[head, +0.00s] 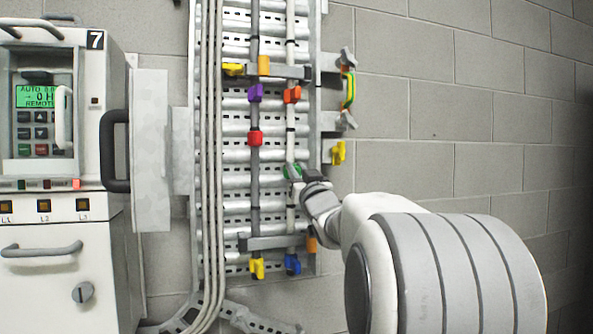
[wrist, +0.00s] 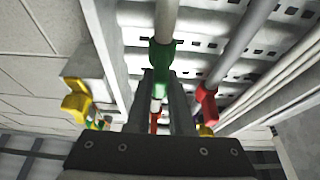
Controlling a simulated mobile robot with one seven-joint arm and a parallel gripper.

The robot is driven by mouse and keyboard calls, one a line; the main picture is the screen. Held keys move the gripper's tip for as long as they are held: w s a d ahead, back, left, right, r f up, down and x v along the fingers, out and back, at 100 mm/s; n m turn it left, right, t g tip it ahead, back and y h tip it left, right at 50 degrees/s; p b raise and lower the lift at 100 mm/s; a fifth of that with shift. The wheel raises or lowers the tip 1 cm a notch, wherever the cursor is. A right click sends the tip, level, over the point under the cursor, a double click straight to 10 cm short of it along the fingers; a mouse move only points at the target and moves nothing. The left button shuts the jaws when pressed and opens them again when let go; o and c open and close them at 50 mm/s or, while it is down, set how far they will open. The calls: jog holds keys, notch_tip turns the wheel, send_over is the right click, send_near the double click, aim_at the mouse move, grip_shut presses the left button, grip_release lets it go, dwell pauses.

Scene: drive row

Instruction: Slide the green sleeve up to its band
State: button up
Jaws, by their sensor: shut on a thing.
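The green sleeve (head: 292,171) sits around the light right-hand pipe (head: 291,146) of the panel, in its lower half. In the wrist view the green sleeve (wrist: 160,57) lies between the tips of my gripper (wrist: 161,76), which is shut on it. My gripper (head: 310,178) reaches it from the right in the head view and partly hides it. A dark band (head: 290,130) shows on the same pipe above the green sleeve, apart from it. I cannot tell which band is its own.
A red sleeve (head: 254,138) sits on the neighbouring pipe to the left. An orange-red sleeve (head: 292,95) is higher on the green sleeve's pipe. A yellow handle (head: 338,153) is close on the right. A blue piece (head: 292,264) is below. A grey cabinet (head: 60,250) stands left.

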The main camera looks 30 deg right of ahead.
grip_shut()
jog(key=shift+r, duration=0.15)
dwell(0.9)
notch_tip(320, 180, up, 8)
jog(key=p, duration=0.4)
jog(key=shift+p, duration=0.4)
jog(key=shift+s+r, duration=0.1)
jog(key=shift+r, duration=0.15)
jog(key=shift+o, duration=1)
grip_release()
jog(key=o, duration=0.4)
jog(key=shift+f, duration=0.1)
